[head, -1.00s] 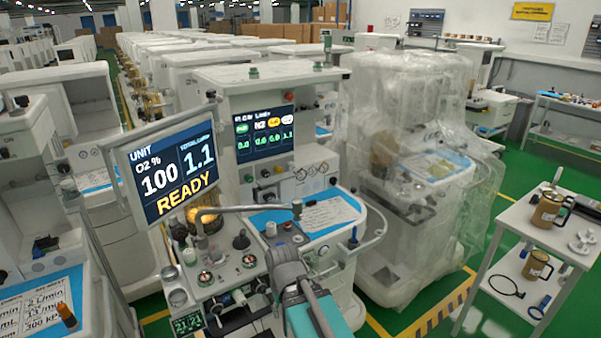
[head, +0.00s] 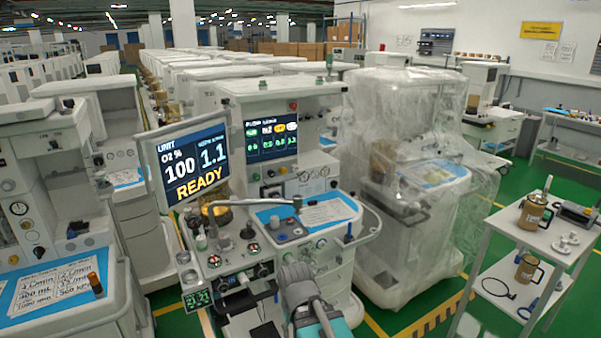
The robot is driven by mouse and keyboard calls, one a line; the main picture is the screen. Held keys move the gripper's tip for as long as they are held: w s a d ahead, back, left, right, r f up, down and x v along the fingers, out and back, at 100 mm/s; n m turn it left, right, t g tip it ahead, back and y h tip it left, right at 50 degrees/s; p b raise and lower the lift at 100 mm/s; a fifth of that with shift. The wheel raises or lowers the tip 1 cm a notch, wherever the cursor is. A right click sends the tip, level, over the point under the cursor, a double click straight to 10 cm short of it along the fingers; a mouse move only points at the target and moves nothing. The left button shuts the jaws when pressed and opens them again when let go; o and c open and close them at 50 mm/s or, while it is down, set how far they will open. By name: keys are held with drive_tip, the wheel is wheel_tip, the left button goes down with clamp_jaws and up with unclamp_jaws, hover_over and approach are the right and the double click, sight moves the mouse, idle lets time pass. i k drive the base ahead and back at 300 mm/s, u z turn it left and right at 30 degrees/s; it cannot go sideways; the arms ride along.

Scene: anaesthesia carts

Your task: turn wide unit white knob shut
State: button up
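The wide unit (head: 300,245) stands in the middle of the head view, with a lit screen reading READY (head: 187,165) on its left side. Its front panel carries several knobs and gauges. A small pale knob (head: 242,279) sits on the lower front between dark ones. It is too small for me to tell its setting or be sure it is the white knob. My grey and teal arm rises from the bottom edge just right of these knobs. No gripper fingers show; the arm's end hides them or they are out of sight. I cannot see any contact with a knob.
A bent grey bar (head: 255,206) crosses above the unit's worktop. A plastic-wrapped machine (head: 405,170) stands close on the right. A white trolley (head: 497,222) with mugs is farther right. Another cart (head: 60,315) is close on the left. Green floor shows between them.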

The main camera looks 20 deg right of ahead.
sight(294, 168)
drive_tip(key=z, duration=0.75)
drive_tip(key=i, duration=1)
